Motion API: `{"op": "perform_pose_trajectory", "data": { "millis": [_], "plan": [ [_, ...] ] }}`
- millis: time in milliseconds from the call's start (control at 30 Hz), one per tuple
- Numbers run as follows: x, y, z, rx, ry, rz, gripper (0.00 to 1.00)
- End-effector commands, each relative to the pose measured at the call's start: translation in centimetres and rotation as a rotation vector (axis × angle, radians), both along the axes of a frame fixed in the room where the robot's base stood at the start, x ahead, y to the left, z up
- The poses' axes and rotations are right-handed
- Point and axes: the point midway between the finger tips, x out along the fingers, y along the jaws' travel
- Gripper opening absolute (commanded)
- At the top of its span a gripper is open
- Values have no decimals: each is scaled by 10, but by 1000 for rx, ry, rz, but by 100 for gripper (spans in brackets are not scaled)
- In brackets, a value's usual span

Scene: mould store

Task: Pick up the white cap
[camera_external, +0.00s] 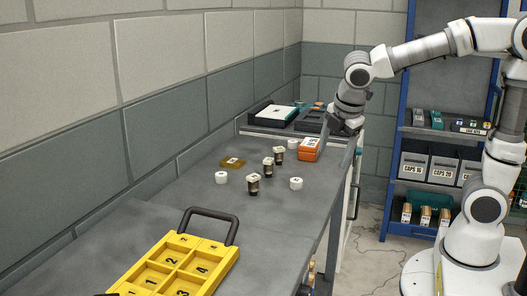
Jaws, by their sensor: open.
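Three small white caps stand apart on the grey bench: one at the left (221,177), one at the front right (296,183) and one farther back (292,144). I cannot tell which one the task means. My gripper (343,127) is open at the far right part of the bench, above and to the right of the farthest cap. It is apart from all three caps. Its fingers are small and partly hidden by the wrist, and I see nothing held in them.
Three dark jars with pale tops (253,185) stand among the caps. An orange box (308,150) lies near my gripper, and a flat yellow-brown block (232,162) lies by the left cap. A yellow numbered tray (190,263) with a dark handle fills the near bench. Black trays (273,117) stand behind.

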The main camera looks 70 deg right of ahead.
Motion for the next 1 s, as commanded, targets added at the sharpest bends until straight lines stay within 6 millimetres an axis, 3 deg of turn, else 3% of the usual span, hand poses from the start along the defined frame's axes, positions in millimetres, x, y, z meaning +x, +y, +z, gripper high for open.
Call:
{"op": "perform_pose_trajectory", "data": {
  "millis": [33, 300, 533, 667, 1000],
  "plan": [
    [15, -3, 17, -32, 48, 76, 79],
    [77, -17, 33, -166, 274, 495, 79],
    [100, -23, 29, -203, 359, 663, 79],
    [103, -28, 16, -207, 367, 679, 79],
    [108, -54, -53, -205, 368, 676, 79]
  ]
}}
